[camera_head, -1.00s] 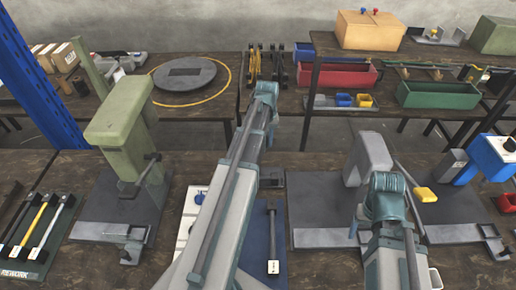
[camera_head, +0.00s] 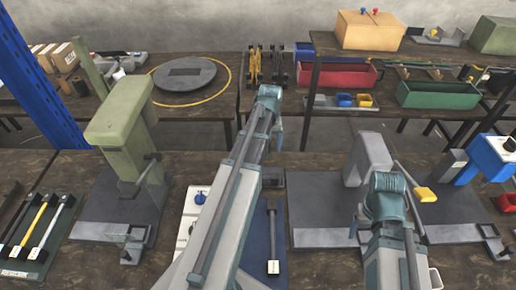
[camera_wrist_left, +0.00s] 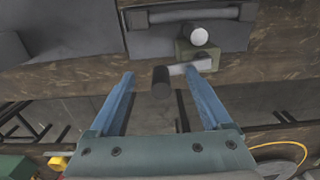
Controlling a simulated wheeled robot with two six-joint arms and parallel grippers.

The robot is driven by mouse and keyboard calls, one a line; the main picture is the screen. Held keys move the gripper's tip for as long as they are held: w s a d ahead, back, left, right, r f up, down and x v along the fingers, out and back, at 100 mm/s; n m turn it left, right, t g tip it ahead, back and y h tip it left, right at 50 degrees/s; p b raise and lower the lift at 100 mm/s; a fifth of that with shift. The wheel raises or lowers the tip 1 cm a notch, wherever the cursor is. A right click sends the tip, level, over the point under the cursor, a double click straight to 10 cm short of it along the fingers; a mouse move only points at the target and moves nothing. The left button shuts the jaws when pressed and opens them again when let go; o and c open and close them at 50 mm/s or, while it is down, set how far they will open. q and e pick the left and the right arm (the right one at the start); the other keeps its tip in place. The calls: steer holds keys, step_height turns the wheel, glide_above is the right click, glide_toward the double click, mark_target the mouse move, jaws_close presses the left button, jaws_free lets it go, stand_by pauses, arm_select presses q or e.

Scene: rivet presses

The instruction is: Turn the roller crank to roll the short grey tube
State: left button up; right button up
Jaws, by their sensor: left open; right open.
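In the left wrist view a crank with a black grip (camera_wrist_left: 161,83) and a pale metal arm (camera_wrist_left: 190,67) juts from a small green block with a round hub (camera_wrist_left: 199,36). My left gripper (camera_wrist_left: 160,72) is open, its two blue fingers on either side of the black grip with gaps. A grey cylindrical bar (camera_wrist_left: 185,15) lies behind the hub on a dark base; I cannot tell if it is a roller or the short grey tube. In the head view my left arm hides the crank. My right gripper (camera_head: 386,230) is mostly hidden by its own arm.
A green press (camera_head: 120,135) stands left and a grey press (camera_head: 370,158) right on the near bench. A tool mat (camera_head: 35,250) lies at far left. A white panel with a blue knob (camera_head: 200,196) sits beside my left arm. A gap separates the benches.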

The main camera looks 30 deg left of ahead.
arm_select(q)
steer(key=shift+o, duration=1)
step_height(320, 180, up, 7)
steer(key=p, duration=0.7)
steer(key=shift+f, duration=0.1)
step_height(320, 180, down, 7)
steer(key=b, duration=0.7)
steer(key=shift+f, duration=0.1)
steer(key=shift+w+a+r, duration=0.2)
steer(key=shift+w, duration=0.05)
steer(key=shift+s, duration=0.1)
